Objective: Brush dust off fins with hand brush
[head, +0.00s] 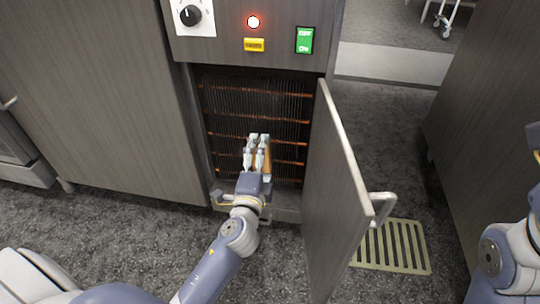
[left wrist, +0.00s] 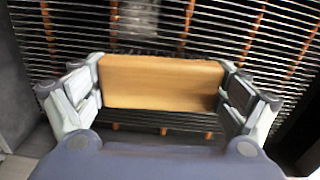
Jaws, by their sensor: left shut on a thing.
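The fins (head: 225,105) are a dark grid with copper-coloured tubes inside an open compartment low in the grey cabinet. They fill the background of the left wrist view (left wrist: 215,28). My left gripper (head: 259,140) is in front of the fins at the compartment's mouth. It is shut on the hand brush, whose tan wooden block (left wrist: 160,82) spans between the two fingers in the left wrist view. The brush also shows in the head view (head: 267,158). My right gripper is out of view; part of that arm shows at right.
The cabinet door (head: 335,200) stands open to the right of the compartment, with a handle (head: 382,205) sticking out. A control panel (head: 250,35) with a dial, red light and green switch is above. A floor grate (head: 395,245) lies at right. Grey floor is clear in front.

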